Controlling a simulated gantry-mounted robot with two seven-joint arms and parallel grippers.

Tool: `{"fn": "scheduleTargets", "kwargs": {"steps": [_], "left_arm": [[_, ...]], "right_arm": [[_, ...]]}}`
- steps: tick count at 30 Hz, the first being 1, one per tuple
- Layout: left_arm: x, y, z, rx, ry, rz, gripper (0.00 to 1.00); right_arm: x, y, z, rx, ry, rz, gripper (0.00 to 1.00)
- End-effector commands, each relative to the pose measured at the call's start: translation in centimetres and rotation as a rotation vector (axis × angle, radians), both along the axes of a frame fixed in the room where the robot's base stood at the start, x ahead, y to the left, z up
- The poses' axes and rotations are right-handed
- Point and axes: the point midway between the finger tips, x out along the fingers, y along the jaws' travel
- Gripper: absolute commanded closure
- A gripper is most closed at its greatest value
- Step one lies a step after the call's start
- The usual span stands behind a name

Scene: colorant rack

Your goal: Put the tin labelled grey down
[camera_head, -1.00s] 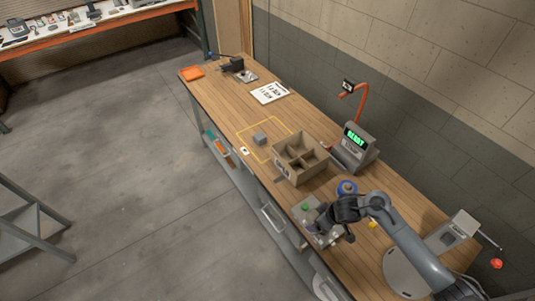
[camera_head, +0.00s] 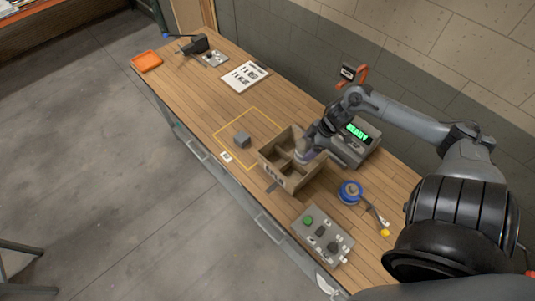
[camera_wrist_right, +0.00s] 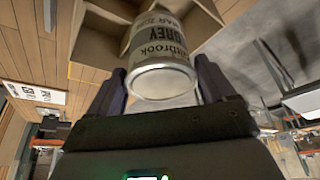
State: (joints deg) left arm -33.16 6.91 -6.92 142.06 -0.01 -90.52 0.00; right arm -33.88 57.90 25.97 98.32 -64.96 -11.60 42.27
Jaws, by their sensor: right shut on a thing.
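The grey tin (camera_wrist_right: 160,55) is a silver can with a label reading "GREY", seen between my gripper's two dark fingers in the right wrist view. My right gripper (camera_head: 308,150) is shut on it. In the head view the tin (camera_head: 303,153) is partly hidden by the gripper and is at the right side of the divided cardboard box (camera_head: 275,176). The box's open compartments show behind the tin in the wrist view. I cannot tell how far the tin is down in a compartment. My left gripper is not in view.
A display reading "READY" (camera_head: 358,131) stands close behind the box. A blue roll (camera_head: 349,191) and a button panel (camera_head: 322,235) lie to its right. A small grey block (camera_head: 241,139) sits inside a yellow outline, left of the box.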

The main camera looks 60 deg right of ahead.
Motion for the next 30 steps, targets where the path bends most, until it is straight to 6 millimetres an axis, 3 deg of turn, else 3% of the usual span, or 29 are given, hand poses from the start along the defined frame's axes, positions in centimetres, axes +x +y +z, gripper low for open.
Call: {"fn": "scheduleTargets", "kwargs": {"steps": [21,30], "left_arm": [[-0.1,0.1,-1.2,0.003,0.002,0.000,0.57],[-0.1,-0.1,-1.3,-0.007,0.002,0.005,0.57]], "right_arm": [[8.8,1.8,-5.1,0.002,-0.006,0.000,0.59],[11.0,2.3,-6.6,0.000,-0.003,0.001,0.59]]}}
